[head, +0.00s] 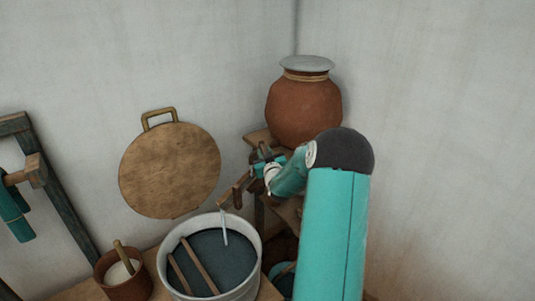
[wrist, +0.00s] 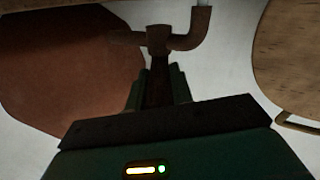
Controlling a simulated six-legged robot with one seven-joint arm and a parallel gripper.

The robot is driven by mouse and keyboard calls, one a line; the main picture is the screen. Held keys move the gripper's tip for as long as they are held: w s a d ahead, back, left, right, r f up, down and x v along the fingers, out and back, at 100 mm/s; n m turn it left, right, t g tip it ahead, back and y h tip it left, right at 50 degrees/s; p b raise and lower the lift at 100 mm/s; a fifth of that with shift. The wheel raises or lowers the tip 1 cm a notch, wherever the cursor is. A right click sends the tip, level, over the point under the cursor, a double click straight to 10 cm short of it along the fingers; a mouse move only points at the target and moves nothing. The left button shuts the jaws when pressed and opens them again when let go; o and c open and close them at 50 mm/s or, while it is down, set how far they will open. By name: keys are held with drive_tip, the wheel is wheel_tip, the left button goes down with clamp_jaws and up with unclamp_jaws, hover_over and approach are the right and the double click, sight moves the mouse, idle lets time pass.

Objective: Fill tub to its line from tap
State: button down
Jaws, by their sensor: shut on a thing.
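The tub (head: 256,250) is a pale round vessel, low in the middle of the head view, with dark blue liquid inside. I cannot make out its line. The brown tap (head: 236,188) sticks out from below the clay pot (head: 303,108), and a thin pale stream (head: 224,228) falls from its spout into the tub. In the wrist view the tap (wrist: 190,42) has a bent spout, with the stream at the top edge. My gripper (head: 262,164) is at the tap, shut on its dark handle (wrist: 158,85). The fingers partly hide the handle.
Two wooden sticks (head: 198,266) slant in the tub. A clay cup (head: 124,282) with white contents stands left of it. A round wooden board (head: 170,170) leans on the wall behind. A wooden frame (head: 55,190) stands far left. The right wall is bare.

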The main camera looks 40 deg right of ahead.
drive_tip(key=shift+w+a+m+h, duration=0.1)
drive_tip(key=shift+a+m+h, duration=0.05)
drive_tip(key=shift+m+h, duration=0.2)
drive_tip(key=c, duration=1.2)
unclamp_jaws()
drive_tip(key=shift+c, duration=0.2)
drive_tip(key=v, duration=1.3)
drive_tip(key=shift+s+a+r, duration=0.15)
drive_tip(key=shift+s+a, duration=0.15)
